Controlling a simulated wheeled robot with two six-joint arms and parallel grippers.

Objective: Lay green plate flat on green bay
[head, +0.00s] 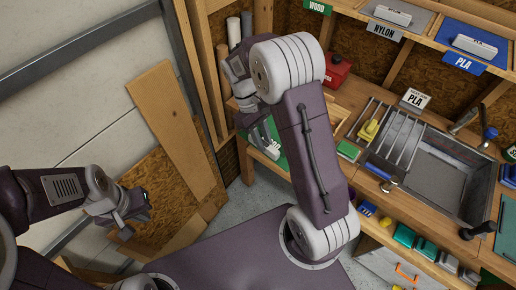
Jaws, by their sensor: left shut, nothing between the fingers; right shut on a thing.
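The green plate (276,131) shows in part at the fingers of my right gripper (262,141), with a pale block against it. My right gripper is shut on the plate, left of the workbench; my arm hides much of this area. The green WOOD label (318,6) marks the green bay on the upper shelf; the bay's surface is cut off by the top edge. My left gripper (137,207) is shut and empty, low at the left in front of leaning boards.
A grey open-topped unit (450,150), a red box (337,70) and hand tools occupy the bench. Leaning boards (170,120) stand left.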

